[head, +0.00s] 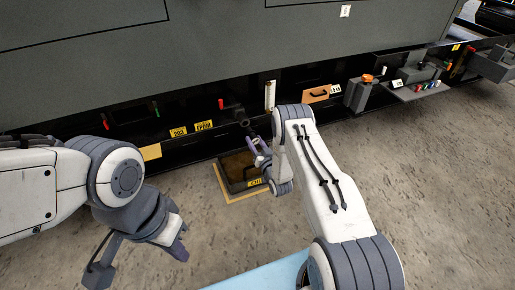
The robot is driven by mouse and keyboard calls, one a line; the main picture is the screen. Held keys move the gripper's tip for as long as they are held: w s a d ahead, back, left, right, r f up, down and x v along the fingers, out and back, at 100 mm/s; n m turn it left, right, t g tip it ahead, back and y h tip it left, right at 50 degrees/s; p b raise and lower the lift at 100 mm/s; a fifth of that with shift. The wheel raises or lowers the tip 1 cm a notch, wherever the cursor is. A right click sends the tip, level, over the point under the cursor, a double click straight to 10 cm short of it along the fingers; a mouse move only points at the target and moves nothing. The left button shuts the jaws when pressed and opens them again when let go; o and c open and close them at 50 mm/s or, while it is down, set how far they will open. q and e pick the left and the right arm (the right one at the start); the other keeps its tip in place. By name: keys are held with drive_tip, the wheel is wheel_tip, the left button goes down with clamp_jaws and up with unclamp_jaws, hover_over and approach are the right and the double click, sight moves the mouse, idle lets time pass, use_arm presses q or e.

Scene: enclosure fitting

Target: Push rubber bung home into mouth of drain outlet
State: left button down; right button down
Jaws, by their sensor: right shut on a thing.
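A dark drain outlet (241,117) sticks out from the lower black edge of the machine, above a dark tray. My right gripper (260,150) is at the outlet, just below and to the right of its mouth. It is shut on a small dark thing, taken to be the rubber bung, which is mostly hidden by the fingers and small in the picture. I cannot tell whether the bung touches the mouth or sits in it. My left gripper (182,240) hangs low over the floor at the left, away from the outlet; its jaw gap is unclear.
The dark tray (229,172) stands on a yellow-edged patch of floor below the outlet. Yellow labels (203,127) mark the black panel. A white tube (270,95), an orange-topped grey box (357,92) and a control shelf (415,88) are to the right. Concrete floor (430,190) is clear.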

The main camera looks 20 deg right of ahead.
sight(249, 131)
drive_tip(key=shift+w, duration=0.85)
drive_tip(key=shift+r, duration=0.1)
idle(1.1)
drive_tip(key=shift+w+a+b, duration=0.1)
drive_tip(key=shift+w+b, duration=1.7)
drive_tip(key=shift+w, duration=0.85)
drive_tip(key=shift+c, duration=1.6)
unclamp_jaws()
drive_tip(key=shift+s, duration=0.1)
